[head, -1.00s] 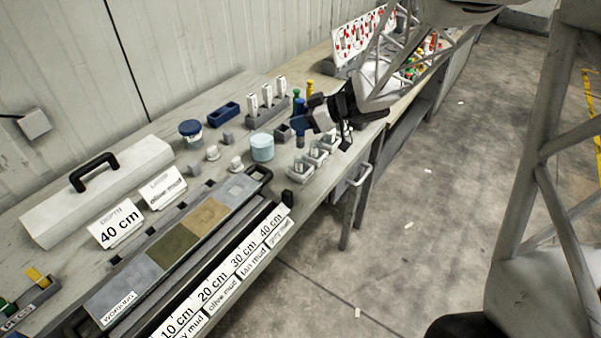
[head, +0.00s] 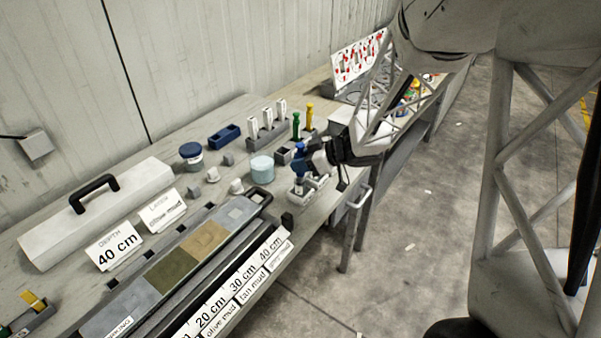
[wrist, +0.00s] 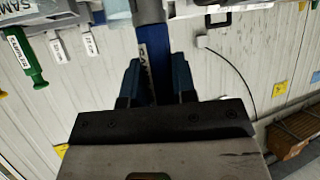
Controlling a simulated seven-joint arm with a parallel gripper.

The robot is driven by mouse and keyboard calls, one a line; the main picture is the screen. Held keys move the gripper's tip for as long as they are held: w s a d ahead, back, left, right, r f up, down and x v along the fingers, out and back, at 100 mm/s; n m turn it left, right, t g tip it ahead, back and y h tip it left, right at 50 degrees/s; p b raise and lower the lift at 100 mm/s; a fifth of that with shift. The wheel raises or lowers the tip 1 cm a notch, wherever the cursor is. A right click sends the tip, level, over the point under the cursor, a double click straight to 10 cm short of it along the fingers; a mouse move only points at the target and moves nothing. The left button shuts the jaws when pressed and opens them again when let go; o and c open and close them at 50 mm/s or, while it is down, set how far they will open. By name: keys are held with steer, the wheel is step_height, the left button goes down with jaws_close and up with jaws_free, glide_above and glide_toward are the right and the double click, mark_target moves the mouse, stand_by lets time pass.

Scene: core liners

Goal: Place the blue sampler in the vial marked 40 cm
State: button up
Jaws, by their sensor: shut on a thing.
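My gripper (head: 306,160) is shut on the blue sampler (head: 299,171) above the row of small vials at the bench's front edge. In the wrist view the two dark blue fingers (wrist: 154,88) close on the sampler's blue shaft (wrist: 154,62), which bears a white label. The sampler's lower end is close to the nearest vial (head: 298,190); I cannot tell whether it is inside. Another vial block (head: 321,182) stands to its right, and my gripper hides part of the row. The vial marks are too small to read. A sign (head: 116,245) reads DEPTH 40 cm.
A green sampler (head: 296,124) and a yellow one (head: 309,116) stand in a grey rack behind my gripper. A pale blue jar (head: 262,169) is to its left. The core tray (head: 205,243) lies in front left.

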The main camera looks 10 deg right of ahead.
steer(key=shift+f, duration=0.1)
steer(key=shift+f, duration=1.8)
steer(key=shift+f, duration=0.1)
steer(key=o, duration=0.9)
steer(key=shift+o, duration=0.2)
steer(key=v, duration=1.2)
